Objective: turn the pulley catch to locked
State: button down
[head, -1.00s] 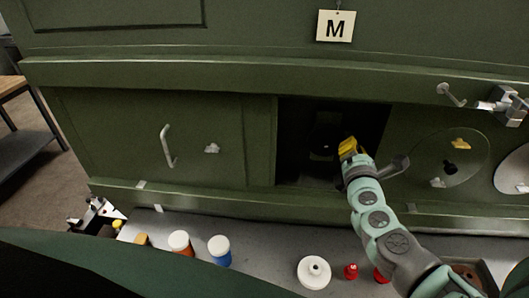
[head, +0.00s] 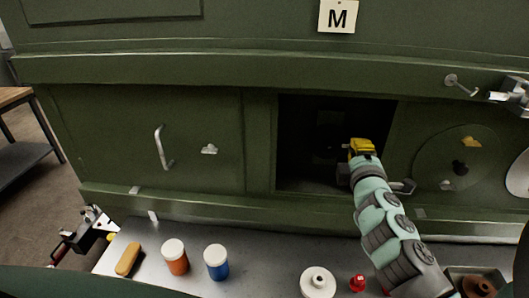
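My gripper (head: 362,148), with a yellow end, is at the right side of a dark square opening (head: 310,165) in the green panel. My arm comes up to it from the lower right. The fingers are too small and too much end-on to tell open from shut. Faint dark shapes inside the opening are too dim to make out. I cannot pick out the pulley catch for sure. A grey lever-like part (head: 404,187) shows just right of my wrist; I cannot tell what it is fixed to.
A round plate (head: 440,160) with a yellow piece and black knob is on the right panel. A handle (head: 163,148) is on the left panel. The grey bench below holds an orange jar (head: 175,262), a blue jar (head: 217,268), a white flanged part (head: 317,284) and a red item (head: 357,284).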

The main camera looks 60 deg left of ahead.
jog(key=shift+m, duration=0.4)
jog(key=c, duration=1.2)
grip_release()
jog(key=shift+o, duration=0.2)
jog(key=v, duration=1.2)
